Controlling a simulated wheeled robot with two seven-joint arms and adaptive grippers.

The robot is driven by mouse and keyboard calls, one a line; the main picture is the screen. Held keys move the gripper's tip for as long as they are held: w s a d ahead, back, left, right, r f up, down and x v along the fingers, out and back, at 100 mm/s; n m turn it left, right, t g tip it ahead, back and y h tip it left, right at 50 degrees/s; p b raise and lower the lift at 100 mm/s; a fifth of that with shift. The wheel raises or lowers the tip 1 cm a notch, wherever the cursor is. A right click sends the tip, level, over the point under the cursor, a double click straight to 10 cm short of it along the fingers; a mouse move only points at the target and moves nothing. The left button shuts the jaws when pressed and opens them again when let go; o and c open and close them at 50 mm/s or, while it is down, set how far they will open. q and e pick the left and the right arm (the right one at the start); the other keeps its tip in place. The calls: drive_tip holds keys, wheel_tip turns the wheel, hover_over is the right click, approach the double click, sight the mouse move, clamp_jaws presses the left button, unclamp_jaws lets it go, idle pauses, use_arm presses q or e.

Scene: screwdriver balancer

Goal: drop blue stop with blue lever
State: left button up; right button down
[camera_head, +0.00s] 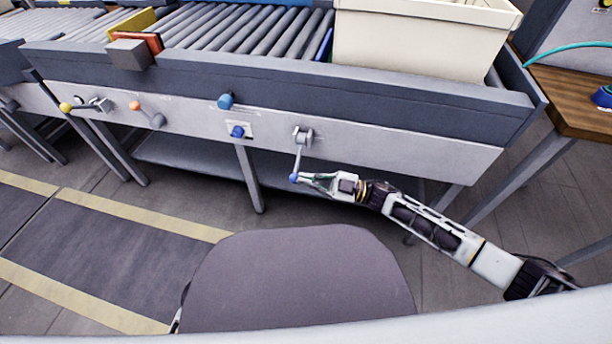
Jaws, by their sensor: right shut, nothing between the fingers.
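The blue lever (298,162) is on the conveyor's light front panel, right of centre. It hangs down from its grey pivot, leaning slightly left, with its small blue knob (294,178) at the lower end. My right gripper (303,178) comes in from the right and is shut with nothing held. Its fingertips are right beside the blue knob; I cannot tell whether they touch it. The blue stop (325,46) shows as a narrow blue plate among the rollers, just left of the cream crate (425,45), which partly hides it. My left gripper is not in view.
An orange lever (150,115) and a yellow lever (85,105) sit farther left on the panel. Blue buttons (226,101) are between. Orange (150,40) and yellow (132,24) stops stand on the conveyor. A wooden table (572,95) is at right. Floor in front is clear.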

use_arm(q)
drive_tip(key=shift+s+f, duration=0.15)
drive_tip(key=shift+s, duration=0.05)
use_arm(e)
drive_tip(key=shift+w+f, duration=0.1)
drive_tip(key=shift+f, duration=0.2)
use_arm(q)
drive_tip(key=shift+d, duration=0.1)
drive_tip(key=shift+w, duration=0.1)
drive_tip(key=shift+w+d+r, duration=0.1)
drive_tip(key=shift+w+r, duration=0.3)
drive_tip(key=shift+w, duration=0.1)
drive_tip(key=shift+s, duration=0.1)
